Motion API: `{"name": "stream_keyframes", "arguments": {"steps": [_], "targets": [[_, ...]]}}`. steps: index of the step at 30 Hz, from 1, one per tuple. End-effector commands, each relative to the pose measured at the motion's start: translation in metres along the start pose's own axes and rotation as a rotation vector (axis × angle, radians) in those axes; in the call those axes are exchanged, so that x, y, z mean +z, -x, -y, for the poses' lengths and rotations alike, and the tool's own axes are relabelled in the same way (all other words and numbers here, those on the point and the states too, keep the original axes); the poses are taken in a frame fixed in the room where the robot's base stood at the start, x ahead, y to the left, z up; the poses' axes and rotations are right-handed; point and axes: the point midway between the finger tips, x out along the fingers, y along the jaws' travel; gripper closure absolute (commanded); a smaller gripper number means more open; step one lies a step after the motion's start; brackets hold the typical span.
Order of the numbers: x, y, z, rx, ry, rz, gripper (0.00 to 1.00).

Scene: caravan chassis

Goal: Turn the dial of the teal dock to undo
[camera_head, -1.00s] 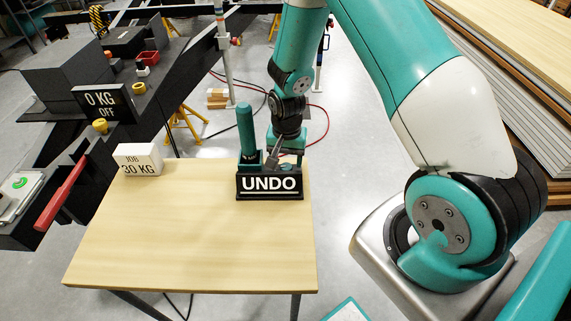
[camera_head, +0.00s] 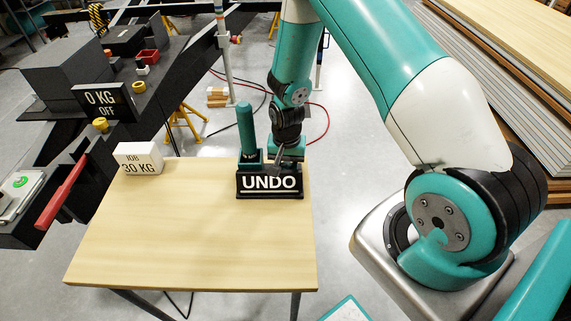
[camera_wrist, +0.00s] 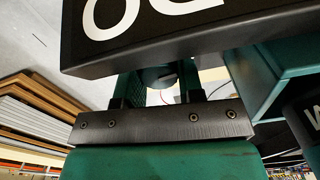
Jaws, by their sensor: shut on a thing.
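The teal dock (camera_head: 250,158) stands at the back right corner of the table, with a black sign (camera_head: 269,184) on its front reading UNDO. A teal upright tool with a dark lower end (camera_head: 245,128) stands in its left part. My gripper (camera_head: 281,162) reaches down into the dock's right part, just behind the sign. In the wrist view the sign's lower edge (camera_wrist: 190,45) crosses the top. My two fingers are shut on a dark round dial (camera_wrist: 157,75) between them. Most of the dial is hidden by the sign and fingers, so its pointing direction cannot be told.
A white block marked JOB 30 KG (camera_head: 138,158) sits at the wooden table's (camera_head: 190,240) back left corner. A black sign reading 0 KG OFF (camera_head: 103,102) and a red lever (camera_head: 61,192) are on the dark chassis to the left. The table's middle and front are clear.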

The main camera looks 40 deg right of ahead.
Motion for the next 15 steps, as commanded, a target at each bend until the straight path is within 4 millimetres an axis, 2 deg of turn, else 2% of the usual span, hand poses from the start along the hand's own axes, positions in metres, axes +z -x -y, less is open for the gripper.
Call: {"name": "stream_keyframes", "arguments": {"steps": [6,15], "targets": [[-0.0002,0.0004,0.0028,-0.005,0.188,-0.002,0.89],[-0.0002,0.0013,0.0033,-0.006,0.221,-0.002,0.89]]}}
